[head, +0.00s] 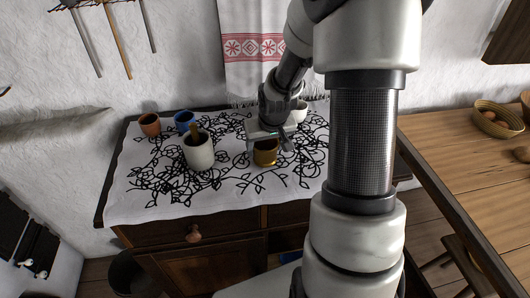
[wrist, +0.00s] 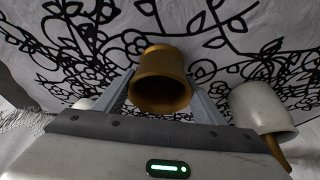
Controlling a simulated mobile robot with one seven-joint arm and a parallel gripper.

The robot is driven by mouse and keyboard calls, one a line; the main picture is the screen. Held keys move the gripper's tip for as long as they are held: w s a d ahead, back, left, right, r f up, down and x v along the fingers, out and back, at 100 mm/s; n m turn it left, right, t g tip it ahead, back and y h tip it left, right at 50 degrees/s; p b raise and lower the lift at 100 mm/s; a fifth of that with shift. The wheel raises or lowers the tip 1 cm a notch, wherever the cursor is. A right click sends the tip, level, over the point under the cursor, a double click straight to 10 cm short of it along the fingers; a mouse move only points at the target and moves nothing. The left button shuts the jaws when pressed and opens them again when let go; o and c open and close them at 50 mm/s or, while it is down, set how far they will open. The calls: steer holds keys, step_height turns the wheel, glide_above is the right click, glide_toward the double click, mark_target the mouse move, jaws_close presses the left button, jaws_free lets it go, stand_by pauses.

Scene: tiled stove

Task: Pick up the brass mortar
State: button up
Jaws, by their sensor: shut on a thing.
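The brass mortar (head: 265,153) is a small golden cup on the white cloth with black floral lines, on the dark wooden cabinet. It also shows in the wrist view (wrist: 160,78), with its dark open mouth toward the camera. My gripper (head: 266,148) reaches down over it from above. In the wrist view the two fingers lie on either side of the mortar and are shut on it. Whether its base touches the cloth I cannot tell.
A white crock (head: 199,154) with a wooden handle stands left of the mortar. A blue cup (head: 184,121) and a terracotta cup (head: 149,125) stand at the back left. A white bowl (head: 299,112) is behind my gripper. The cloth's front left (head: 140,205) is clear.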

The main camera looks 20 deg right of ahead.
steer(key=shift+w+r, duration=0.15)
steer(key=shift+r, duration=0.3)
step_height(320, 180, up, 9)
steer(key=p, duration=0.1)
steer(key=s+a+f+n+p, duration=0.1)
steer(key=s+a+p, duration=0.6)
steer(key=a, duration=0.3)
steer(key=shift+a+f, duration=0.15)
steer(key=shift+w, duration=0.1)
